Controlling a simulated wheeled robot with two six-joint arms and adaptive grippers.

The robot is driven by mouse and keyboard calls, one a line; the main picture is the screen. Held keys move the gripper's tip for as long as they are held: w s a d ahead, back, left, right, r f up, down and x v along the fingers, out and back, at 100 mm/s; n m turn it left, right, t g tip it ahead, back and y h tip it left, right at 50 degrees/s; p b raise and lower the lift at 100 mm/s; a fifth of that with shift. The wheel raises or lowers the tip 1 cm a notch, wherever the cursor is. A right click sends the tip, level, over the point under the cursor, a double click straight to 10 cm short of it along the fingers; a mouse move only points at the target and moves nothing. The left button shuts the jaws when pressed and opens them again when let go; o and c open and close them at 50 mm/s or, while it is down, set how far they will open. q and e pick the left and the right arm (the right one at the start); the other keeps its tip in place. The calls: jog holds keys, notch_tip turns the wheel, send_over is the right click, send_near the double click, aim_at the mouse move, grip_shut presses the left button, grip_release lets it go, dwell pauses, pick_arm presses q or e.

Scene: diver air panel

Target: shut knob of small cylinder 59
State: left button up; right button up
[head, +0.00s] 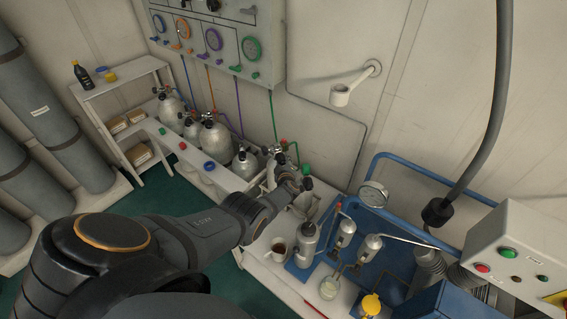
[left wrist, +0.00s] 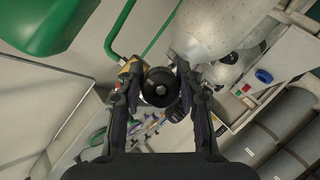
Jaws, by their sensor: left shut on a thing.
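My left gripper (head: 298,186) reaches in from the left over the bench, at the right end of the row of small grey cylinders. In the left wrist view its two fingers (left wrist: 159,78) stand on either side of a round black knob (left wrist: 160,88) and are shut on it. The knob is seen face on, with a brass-coloured fitting (left wrist: 131,67) beside it. A pale grey cylinder body (left wrist: 212,28) is close by at the top. No number is legible on it. In the head view the gripper hides most of the held knob. My right gripper is not in view.
Other small cylinders (head: 215,138) stand along the white bench to the left, with hoses up to a gauge panel (head: 225,45). To the right are a mug (head: 278,251), a metal canister (head: 307,238), a pressure gauge (head: 373,194) and a blue-framed machine (head: 425,298).

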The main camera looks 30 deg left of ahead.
pick_arm(q)
jog(key=shift+w+r, duration=0.15)
jog(key=shift+r, duration=0.1)
jog(key=o, duration=1.2)
jog(key=shift+c, duration=0.2)
jog(key=shift+o, duration=0.2)
jog(key=shift+f, duration=0.1)
jog(key=shift+s, duration=0.2)
jog(key=shift+s+d, duration=0.25)
jog(key=shift+s, duration=0.1)
jog(key=v, duration=0.6)
jog(key=shift+s+d+r, duration=0.15)
jog(key=shift+d+r, duration=0.05)
jog(key=shift+r, duration=0.15)
